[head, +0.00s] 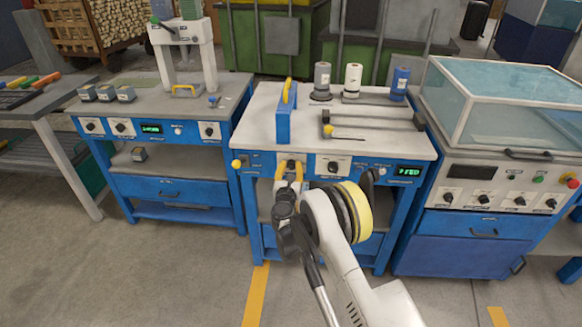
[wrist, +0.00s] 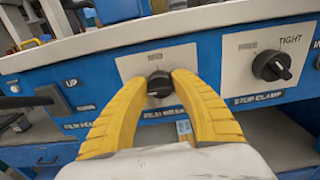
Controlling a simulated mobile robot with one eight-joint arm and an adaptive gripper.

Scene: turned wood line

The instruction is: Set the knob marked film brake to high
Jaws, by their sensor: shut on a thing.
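My gripper (wrist: 160,92) has its two yellow fingers closed on either side of a small black knob (wrist: 159,79) on the blue front panel of the middle bench. The knob sits on a pale plate with MID printed above it; the fingers hide the plate's sides. The name strip below is partly covered and I cannot read it. In the head view my gripper (head: 289,172) is at the panel's left half, hiding most of that knob. To the right is another black knob (wrist: 271,66), marked FREE and TIGHT, over a STOP CLAMP label.
A switch (wrist: 52,99) marked UP is left of the held knob. A yellow-ended lever (head: 237,163) sticks out at the panel's left end. A green display (head: 408,171) is at its right. The bench top (head: 255,118) carries a blue post (head: 284,120) and several rolls.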

